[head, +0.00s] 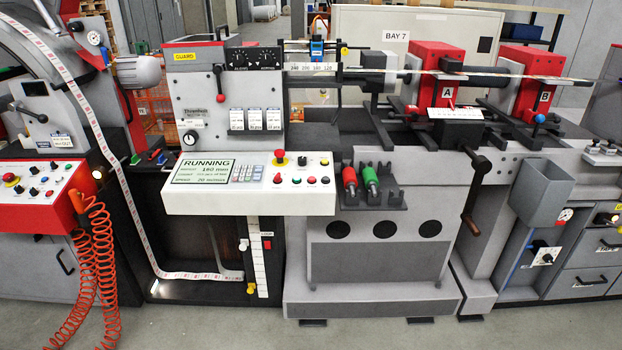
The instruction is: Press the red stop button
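The white control panel (235,202) on the front of the grey machine carries a screen (212,171) reading RUNNING. Right of the screen is a small keypad (246,173). Farther right a large red mushroom button (279,155) stands out on a yellow base. Below it is a row of small round buttons, with a red one (277,178) at its left and another red one (311,181) farther right. Their labels are too small to read, so I cannot tell which one is marked stop. Neither of my grippers is in view.
A red console (40,195) at far left has its own red mushroom button (10,178) and a hanging orange coiled hose (95,260). Red and green handled tools (370,185) sit right of the panel. A crank handle (471,222) sticks out farther right. The floor in front is clear.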

